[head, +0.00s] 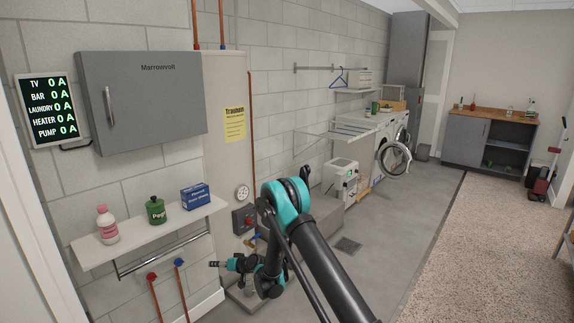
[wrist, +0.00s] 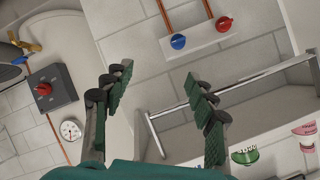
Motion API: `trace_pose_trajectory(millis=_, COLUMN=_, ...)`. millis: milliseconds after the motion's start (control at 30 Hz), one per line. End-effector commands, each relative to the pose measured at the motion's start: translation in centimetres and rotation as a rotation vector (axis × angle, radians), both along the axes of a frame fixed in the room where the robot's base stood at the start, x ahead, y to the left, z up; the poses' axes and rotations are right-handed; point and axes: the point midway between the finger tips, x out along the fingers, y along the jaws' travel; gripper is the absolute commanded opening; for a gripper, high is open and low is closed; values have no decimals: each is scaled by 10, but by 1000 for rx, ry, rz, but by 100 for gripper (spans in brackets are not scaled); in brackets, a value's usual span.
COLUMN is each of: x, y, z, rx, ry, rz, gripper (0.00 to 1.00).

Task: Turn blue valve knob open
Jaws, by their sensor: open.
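The blue valve knob (head: 179,262) sits on top of a copper pipe low on the wall, below the shelf and rail. It also shows in the wrist view (wrist: 178,41), on a pale plate beyond my fingertips. A red knob (head: 151,276) is beside it, to its left in the head view and to its right in the wrist view (wrist: 224,24). My gripper (head: 214,264) is to the right of the blue knob in the head view. In the wrist view my gripper (wrist: 158,74) is open and empty, with its fingers apart and not touching the knob.
A wall shelf (head: 95,252) holds a pink-white bottle (head: 107,225), a green container (head: 156,210) and a blue box (head: 195,196). A metal rail (wrist: 230,85) runs close to my fingers. A dark box with a red knob (wrist: 43,90) and a gauge (wrist: 71,130) are at left.

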Motion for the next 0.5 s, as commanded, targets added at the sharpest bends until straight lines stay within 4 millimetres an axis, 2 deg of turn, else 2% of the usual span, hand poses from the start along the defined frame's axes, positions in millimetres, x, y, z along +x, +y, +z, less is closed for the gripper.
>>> trace_pose_trajectory(millis=167, x=4, y=-29, z=36, rx=-45, ry=11, rz=-18, gripper=57)
trace_pose_trajectory(millis=267, x=3, y=-54, z=63, rx=-82, ry=23, rz=-33, gripper=57)
trace_pose_trajectory(millis=500, x=-14, y=-127, z=126, rx=-187, ry=60, rz=-78, gripper=57)
